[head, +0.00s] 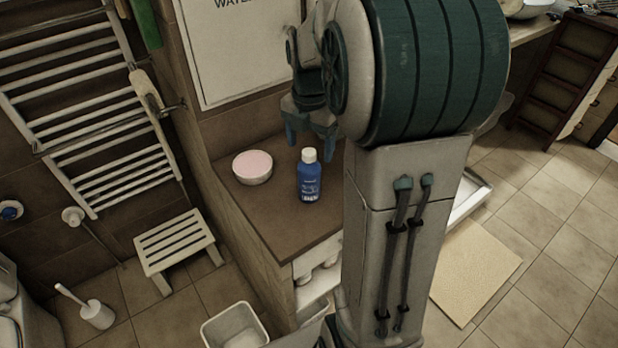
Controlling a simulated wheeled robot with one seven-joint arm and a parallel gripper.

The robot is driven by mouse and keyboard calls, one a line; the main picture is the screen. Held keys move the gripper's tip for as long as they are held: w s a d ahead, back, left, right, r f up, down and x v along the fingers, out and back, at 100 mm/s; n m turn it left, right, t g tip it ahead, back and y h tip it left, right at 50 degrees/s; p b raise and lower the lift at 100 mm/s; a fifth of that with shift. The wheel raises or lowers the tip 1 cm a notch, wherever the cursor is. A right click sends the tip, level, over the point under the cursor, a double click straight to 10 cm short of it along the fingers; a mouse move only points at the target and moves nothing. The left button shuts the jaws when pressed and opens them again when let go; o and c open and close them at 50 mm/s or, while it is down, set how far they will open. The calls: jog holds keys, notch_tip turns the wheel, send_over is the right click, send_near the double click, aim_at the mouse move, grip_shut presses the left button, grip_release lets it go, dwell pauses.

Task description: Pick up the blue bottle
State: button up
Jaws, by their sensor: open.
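The blue bottle (309,180) stands upright on a brown countertop (275,217) in the head view. It has a white cap and white lettering on its label. My gripper (310,148) shows above and around the level of the bottle's cap, with its fingers pointing down and spread apart. It is open and holds nothing. The picture does not show clearly whether the fingers are behind the bottle or directly over it. My arm hides the area to the right of the bottle.
A round tub with a pink top (252,167) stands left of the bottle on the same counter. A white panel (243,50) is on the wall behind. A towel rack (95,110), a small stool (175,244) and a white bin (234,327) are at the left.

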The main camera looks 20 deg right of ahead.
aim_at(310, 151)
notch_tip(310, 151, down, 5)
jog(key=shift+r, duration=0.2)
jog(key=shift+c, duration=0.2)
jog(key=c, duration=1.4)
jog(key=shift+c, duration=0.2)
